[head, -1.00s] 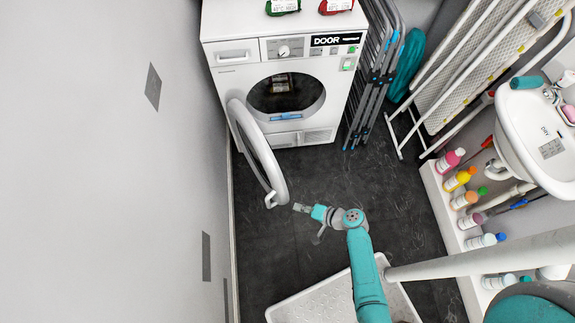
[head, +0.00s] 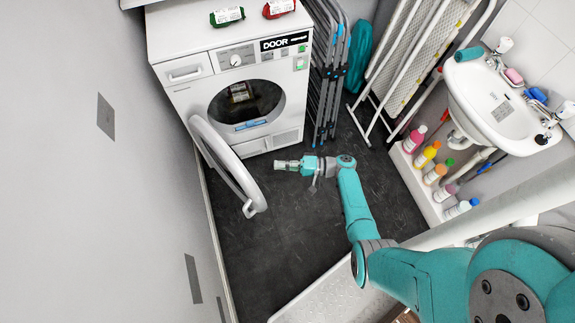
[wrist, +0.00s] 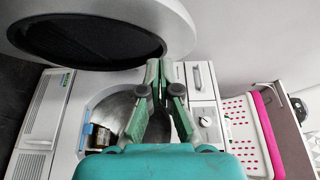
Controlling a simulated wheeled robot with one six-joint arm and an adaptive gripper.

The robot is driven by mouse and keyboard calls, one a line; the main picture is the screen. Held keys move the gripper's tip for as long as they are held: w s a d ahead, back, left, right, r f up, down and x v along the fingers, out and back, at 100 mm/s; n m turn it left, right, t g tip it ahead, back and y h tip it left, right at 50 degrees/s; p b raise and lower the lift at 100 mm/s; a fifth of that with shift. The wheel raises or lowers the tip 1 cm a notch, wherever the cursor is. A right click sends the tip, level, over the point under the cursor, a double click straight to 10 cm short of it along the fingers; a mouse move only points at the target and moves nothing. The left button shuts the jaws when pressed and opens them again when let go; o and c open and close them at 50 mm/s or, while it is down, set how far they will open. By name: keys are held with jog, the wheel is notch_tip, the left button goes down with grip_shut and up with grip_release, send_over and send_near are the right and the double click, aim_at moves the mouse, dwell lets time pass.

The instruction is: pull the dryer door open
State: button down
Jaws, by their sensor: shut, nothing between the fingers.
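The white dryer (head: 190,108) stands against the back wall with its round door (head: 229,163) swung wide open to the left. The door's small handle (head: 249,209) is at its free edge. The drum opening (head: 246,101) is uncovered, and something lies inside it. My gripper (head: 277,165) is shut and empty, in front of the dryer to the right of the door, apart from the handle. In the wrist view my closed fingers (wrist: 160,66) point up, with the door (wrist: 180,20) at upper left and the drum opening (wrist: 112,110) behind them.
A grey wall is close on the left. Folded racks (head: 328,70) and an ironing board (head: 405,60) lean right of the dryer. A sink (head: 490,95) and several bottles line the right side. Dark floor (head: 285,230) is free in the middle.

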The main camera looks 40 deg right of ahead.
jog(key=w+a, duration=0.2)
jog(key=a, duration=0.6)
jog(key=shift+w, duration=0.4)
jog(key=a, duration=1.1)
jog(key=shift+s+a, duration=0.3)
